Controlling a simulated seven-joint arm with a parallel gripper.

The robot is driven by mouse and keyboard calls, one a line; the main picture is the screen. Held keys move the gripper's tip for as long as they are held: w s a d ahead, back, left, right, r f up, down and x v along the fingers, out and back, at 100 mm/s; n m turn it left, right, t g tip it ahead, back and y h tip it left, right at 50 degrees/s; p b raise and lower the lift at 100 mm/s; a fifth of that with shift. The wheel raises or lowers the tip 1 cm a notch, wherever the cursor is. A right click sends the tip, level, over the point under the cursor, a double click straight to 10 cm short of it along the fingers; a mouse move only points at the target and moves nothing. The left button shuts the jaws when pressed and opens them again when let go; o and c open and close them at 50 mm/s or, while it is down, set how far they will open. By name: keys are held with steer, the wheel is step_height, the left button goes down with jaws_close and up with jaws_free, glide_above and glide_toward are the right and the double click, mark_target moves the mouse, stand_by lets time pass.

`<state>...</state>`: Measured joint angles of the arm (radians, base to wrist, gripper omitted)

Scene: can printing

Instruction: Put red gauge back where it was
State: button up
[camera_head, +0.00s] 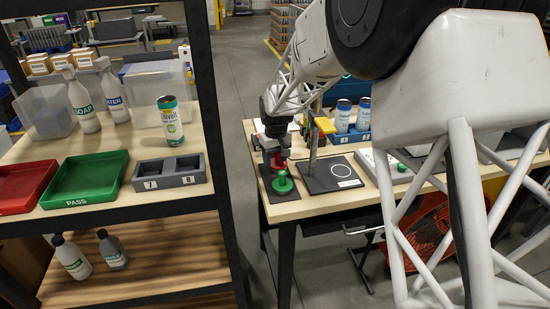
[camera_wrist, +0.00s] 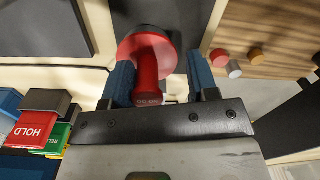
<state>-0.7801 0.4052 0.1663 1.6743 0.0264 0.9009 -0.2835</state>
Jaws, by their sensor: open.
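The red gauge (camera_wrist: 148,60) has a round red base and a red handle with small lettering. In the wrist view its handle lies between the two blue-padded fingers of my gripper (camera_wrist: 159,78). Gaps show on both sides, so my gripper is open around it. In the head view the red gauge (camera_head: 279,160) is at the table's left end, partly hidden by my gripper (camera_head: 272,149). It appears to rest on a dark pad (camera_head: 267,192), behind a green gauge (camera_head: 282,183).
A dark plate with a white circle (camera_head: 332,175) lies just right of the gauges. Blue-and-white cans (camera_head: 342,116) stand behind it. On the left shelf are a green PASS tray (camera_head: 87,180), a red tray (camera_head: 25,185), a grey holder (camera_head: 169,171) and a can (camera_head: 171,121).

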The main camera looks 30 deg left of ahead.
step_height(320, 180, up, 12)
steer(key=shift+w+f, duration=0.1)
steer(key=shift+f, duration=0.05)
steer(key=shift+r, duration=0.25)
stand_by(0.3)
stand_by(0.8)
